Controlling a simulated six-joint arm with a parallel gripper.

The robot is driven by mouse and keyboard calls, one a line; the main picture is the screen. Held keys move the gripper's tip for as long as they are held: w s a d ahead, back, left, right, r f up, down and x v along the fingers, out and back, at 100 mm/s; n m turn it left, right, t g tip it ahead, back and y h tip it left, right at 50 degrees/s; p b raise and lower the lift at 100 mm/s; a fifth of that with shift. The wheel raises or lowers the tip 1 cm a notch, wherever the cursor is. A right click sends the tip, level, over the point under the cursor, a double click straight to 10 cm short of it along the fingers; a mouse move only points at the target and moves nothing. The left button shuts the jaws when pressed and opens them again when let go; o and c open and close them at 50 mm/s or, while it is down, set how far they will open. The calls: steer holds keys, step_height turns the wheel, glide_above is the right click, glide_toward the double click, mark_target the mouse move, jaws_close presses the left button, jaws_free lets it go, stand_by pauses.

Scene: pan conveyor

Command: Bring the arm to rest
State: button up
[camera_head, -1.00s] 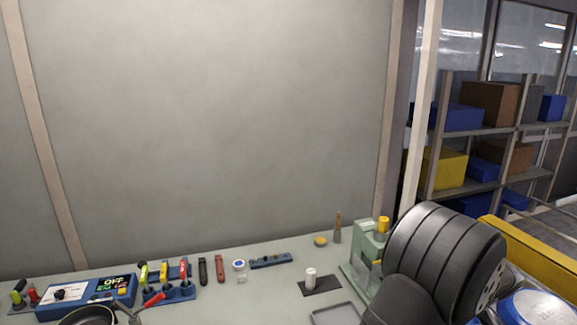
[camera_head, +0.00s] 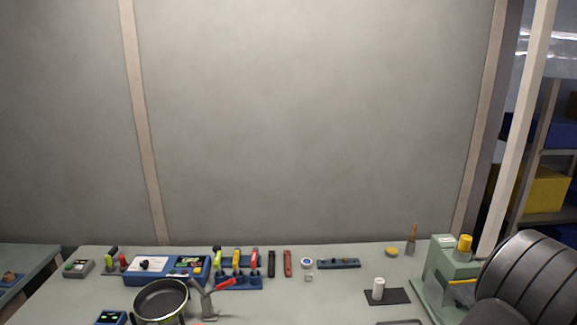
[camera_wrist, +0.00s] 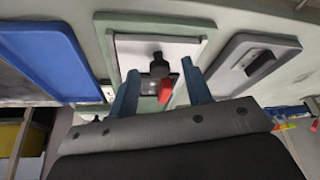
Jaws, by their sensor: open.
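My gripper (camera_wrist: 160,67) shows in the wrist view with two blue fingers spread apart. It is open, and nothing is gripped between the fingers. A dark knob-like piece (camera_wrist: 159,65) and a small red piece (camera_wrist: 164,92) show in the gap, on or over a pale panel (camera_wrist: 185,50) beyond the fingers. I cannot tell how far away they are. My gripper does not show in the head view.
The bench holds a black pan (camera_head: 160,300), a blue control box (camera_head: 150,266), several coloured-handled tools in a rack (camera_head: 240,282), a white cylinder on a dark mat (camera_head: 400,296) and a green press (camera_head: 437,272). A ribbed dark cylinder (camera_head: 530,280) crowds the lower right.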

steer(key=v, duration=1.7)
steer(key=x, duration=1.7)
steer(key=shift+f, duration=0.1)
steer(key=w, duration=0.5)
steer(key=shift+f, duration=0.25)
steer(key=shift+w, duration=0.4)
